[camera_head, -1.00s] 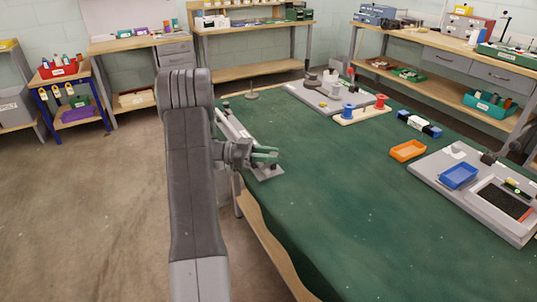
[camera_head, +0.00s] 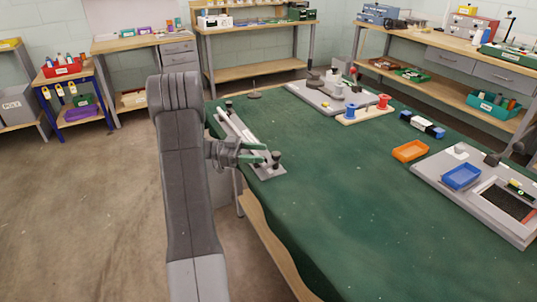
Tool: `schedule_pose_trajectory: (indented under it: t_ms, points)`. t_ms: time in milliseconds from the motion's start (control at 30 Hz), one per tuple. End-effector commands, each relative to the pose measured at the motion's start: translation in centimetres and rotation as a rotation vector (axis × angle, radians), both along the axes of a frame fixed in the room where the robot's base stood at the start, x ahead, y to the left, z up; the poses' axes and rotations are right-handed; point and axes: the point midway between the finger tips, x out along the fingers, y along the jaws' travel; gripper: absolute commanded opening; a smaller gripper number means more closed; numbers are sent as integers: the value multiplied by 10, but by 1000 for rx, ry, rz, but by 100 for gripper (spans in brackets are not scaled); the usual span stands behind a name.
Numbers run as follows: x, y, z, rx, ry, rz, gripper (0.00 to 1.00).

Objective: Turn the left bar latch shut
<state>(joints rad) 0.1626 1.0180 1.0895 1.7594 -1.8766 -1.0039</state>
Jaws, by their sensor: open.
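A pale grey bar fixture (camera_head: 238,129) lies along the left edge of the green-covered table. A dark knob, which looks like a latch, stands at its near end (camera_head: 276,157), and another dark knob (camera_head: 229,104) stands at its far end. I cannot tell from this view how either is turned. My gripper (camera_head: 266,153) is over the near end of the fixture, with its green-tipped fingers apart and nothing between them. The fingertips are just left of the near knob; I cannot tell if they touch it. My gripper and arm hide part of the fixture.
The green table (camera_head: 330,200) is clear right of the fixture. An orange tray (camera_head: 410,151), a grey board with a blue tray (camera_head: 461,177), a spool stand (camera_head: 365,113) and a grey base plate (camera_head: 320,97) stand farther right and back.

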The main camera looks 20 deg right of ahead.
Motion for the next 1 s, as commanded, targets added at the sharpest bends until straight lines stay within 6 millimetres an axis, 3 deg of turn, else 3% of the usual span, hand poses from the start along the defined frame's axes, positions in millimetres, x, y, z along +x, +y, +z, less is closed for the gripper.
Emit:
schedule_pose_trajectory:
  t_ms: [200,400,600,1000]
  points:
    - [26,45,-1,0,0,3,49]
    - [40,70,-1,0,1,1,49]
    - [45,78,0,0,1,-1,49]
    - [45,75,-1,3,-5,7,49]
